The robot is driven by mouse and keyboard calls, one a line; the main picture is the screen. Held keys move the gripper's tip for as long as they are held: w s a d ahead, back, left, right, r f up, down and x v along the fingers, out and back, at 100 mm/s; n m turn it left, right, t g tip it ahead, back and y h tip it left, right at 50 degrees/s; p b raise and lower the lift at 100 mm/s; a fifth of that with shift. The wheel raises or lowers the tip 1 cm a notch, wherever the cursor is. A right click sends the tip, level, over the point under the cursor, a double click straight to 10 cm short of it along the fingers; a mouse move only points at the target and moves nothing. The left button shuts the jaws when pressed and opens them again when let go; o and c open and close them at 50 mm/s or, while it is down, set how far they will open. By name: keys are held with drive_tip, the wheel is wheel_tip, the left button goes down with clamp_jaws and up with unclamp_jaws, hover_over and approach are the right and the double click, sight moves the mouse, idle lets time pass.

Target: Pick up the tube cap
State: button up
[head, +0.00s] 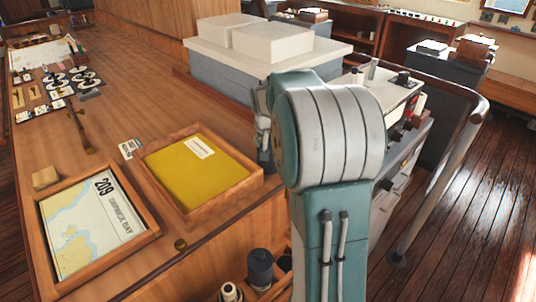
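I cannot pick out the tube cap with certainty. A dark, upright cylinder (260,268) with a rounded top stands in a wooden holder at the bottom centre; it may be a capped tube. A smaller pale, ringed end (229,292) shows to its left, cut by the frame edge. My teal and grey arm fills the centre right and hides what lies behind it. A small part of the arm's far end (263,128) shows past its left side. The fingers cannot be made out, nor whether they hold anything.
A wooden chart counter (110,130) runs along the left. It carries a framed chart (92,228), a tray with a yellow folder (195,170) and small instruments. A grey cabinet with a white top (225,62) stands behind. A metal handrail (440,185) and open plank floor (465,235) lie right.

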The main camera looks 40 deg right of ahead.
clamp_jaws()
